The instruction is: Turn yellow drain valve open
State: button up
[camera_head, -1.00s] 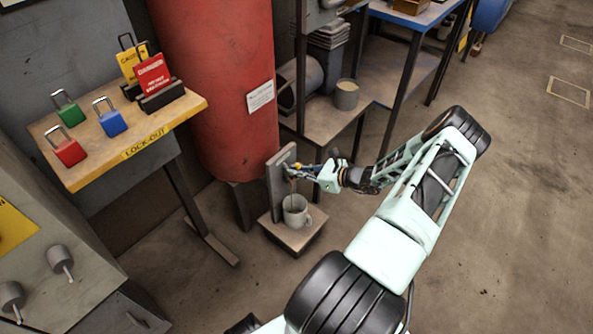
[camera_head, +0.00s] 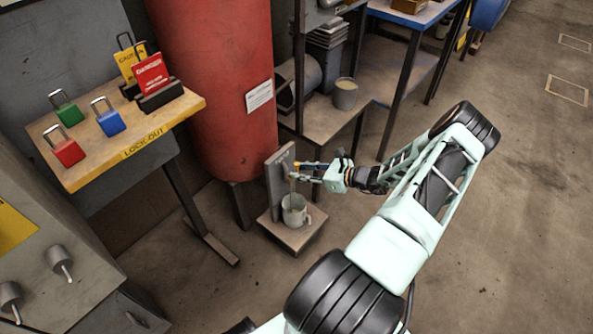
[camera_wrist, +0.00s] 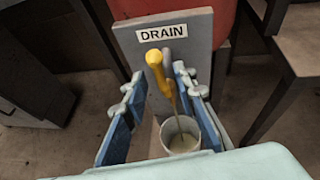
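The yellow drain valve handle (camera_wrist: 160,74) is on a grey upright panel (camera_wrist: 190,47) under a DRAIN label (camera_wrist: 163,34). It slants from its round end at upper left to lower right. A thin streak, apparently liquid, runs from below it into a grey mug (camera_wrist: 181,138) holding pale liquid. My gripper (camera_wrist: 160,80) is open, one blue-padded finger on each side of the handle, with visible gaps. In the head view my gripper (camera_head: 299,171) reaches the panel from the right, partly hiding the valve. The mug (camera_head: 295,210) stands below it.
The panel rises from a small stand (camera_head: 295,235) beside a red tank (camera_head: 222,90). A lock-out shelf (camera_head: 75,165) with padlocks is at left. A workbench (camera_head: 415,22) and a lower shelf with a can (camera_head: 345,94) are behind. The floor at right is clear.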

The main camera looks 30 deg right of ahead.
jog(key=v, duration=0.9)
jog(key=shift+s+d, duration=0.2)
jog(key=shift+s, duration=0.05)
jog(key=shift+r, duration=0.1)
